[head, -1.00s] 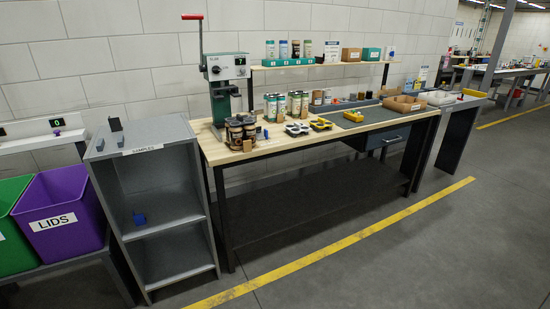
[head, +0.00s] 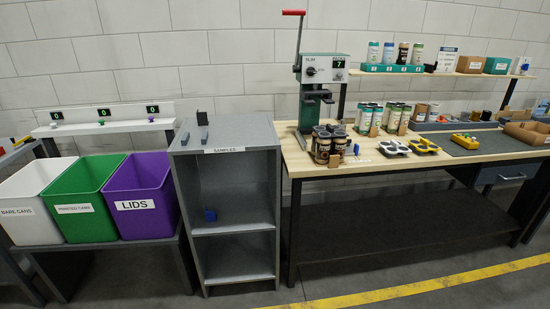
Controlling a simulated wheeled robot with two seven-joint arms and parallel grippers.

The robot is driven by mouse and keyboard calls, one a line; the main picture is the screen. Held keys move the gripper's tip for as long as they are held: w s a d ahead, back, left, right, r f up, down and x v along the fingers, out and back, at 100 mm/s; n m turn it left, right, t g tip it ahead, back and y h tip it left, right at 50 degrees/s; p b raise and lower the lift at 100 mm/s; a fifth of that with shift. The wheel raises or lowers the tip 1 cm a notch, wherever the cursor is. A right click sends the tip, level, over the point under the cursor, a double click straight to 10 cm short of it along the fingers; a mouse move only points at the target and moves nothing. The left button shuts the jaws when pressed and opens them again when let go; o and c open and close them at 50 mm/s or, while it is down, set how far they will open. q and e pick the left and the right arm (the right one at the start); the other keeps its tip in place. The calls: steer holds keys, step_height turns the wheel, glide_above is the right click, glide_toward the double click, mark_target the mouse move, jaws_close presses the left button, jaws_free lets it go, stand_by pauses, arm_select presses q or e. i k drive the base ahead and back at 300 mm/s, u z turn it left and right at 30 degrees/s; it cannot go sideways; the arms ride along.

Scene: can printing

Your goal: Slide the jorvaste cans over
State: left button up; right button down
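Several dark brown cans (head: 323,146) stand grouped near the left front of the wooden workbench (head: 300,166). Small tan cards stand by the groups. The labels are too small to read, so I cannot tell which are the jorvaste cans. A green press (head: 325,70) with a red-handled lever stands behind the dark cans. Neither of my grippers is in view.
A grey shelf unit marked samples (head: 233,138) stands left of the bench. White (head: 25,190), green (head: 82,190) and purple (head: 140,185) bins stand further left. Can holders (head: 394,148) and a yellow device (head: 470,141) lie on the bench. Floor in front is clear.

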mark_target(329, 153)
steer(key=u, duration=0.45)
steer(key=i, duration=1.2)
steer(key=z, duration=0.3)
